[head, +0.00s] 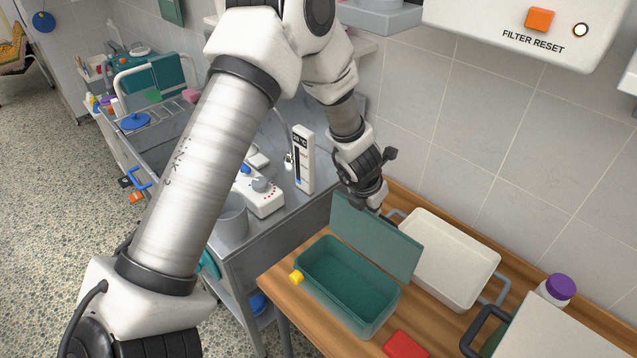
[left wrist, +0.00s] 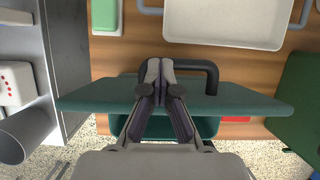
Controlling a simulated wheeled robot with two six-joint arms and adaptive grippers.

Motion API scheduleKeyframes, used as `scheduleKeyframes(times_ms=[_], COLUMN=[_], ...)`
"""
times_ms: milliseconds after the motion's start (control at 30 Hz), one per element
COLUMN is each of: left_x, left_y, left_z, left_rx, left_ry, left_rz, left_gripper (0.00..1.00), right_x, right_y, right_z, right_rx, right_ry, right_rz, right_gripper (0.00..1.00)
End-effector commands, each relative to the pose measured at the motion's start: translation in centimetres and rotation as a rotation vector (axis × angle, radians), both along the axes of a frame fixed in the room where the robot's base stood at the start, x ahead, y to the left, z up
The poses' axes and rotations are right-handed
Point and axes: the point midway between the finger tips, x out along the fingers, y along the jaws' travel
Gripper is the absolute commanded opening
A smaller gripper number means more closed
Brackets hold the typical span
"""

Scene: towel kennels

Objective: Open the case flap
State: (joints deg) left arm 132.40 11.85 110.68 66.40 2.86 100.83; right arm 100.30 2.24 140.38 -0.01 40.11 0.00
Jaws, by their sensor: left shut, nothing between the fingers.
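The teal case (head: 345,290) stands on the wooden bench, with its empty inside showing. Its flap (head: 376,238) stands raised along the case's far side. In the left wrist view the flap (left wrist: 240,104) is a wide teal panel with a dark handle (left wrist: 214,76) on it. A yellow piece (head: 296,277) is at the case's left end. My left gripper (head: 374,207) is shut and empty at the flap's top edge, on the far side. Its closed fingers (left wrist: 160,66) lie beside the handle; contact cannot be told. My right gripper is out of view.
A cream tray (head: 440,258) with grey handles sits close behind the flap. A red item (head: 406,344), a purple-lidded jar (head: 557,289) and a pale box (head: 540,330) are to the right. A steel cart (head: 285,225) with devices stands left of the bench.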

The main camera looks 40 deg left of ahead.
Motion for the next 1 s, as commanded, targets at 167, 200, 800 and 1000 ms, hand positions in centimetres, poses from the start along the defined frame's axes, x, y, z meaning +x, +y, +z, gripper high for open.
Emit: scheduleKeyframes(times_ms=[167,200,800,1000], left_x=[-0.1,-0.1,-0.5,-1.2], left_y=[-0.5,-0.5,-0.4,-0.4], left_z=[-0.2,-0.2,1.1,3.0], left_rx=[0.001,0.001,0.001,0.001], left_ry=[0.011,0.011,0.007,0.006], left_rz=[0.0,0.0,0.003,0.003], left_gripper=[0.0,0.0,0.0,0.0], right_x=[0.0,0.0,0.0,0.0], right_y=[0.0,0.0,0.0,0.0], right_z=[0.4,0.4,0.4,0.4], right_rx=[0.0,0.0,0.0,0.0], right_ry=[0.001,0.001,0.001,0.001], right_rz=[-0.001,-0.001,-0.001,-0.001], right_gripper=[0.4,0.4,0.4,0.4])
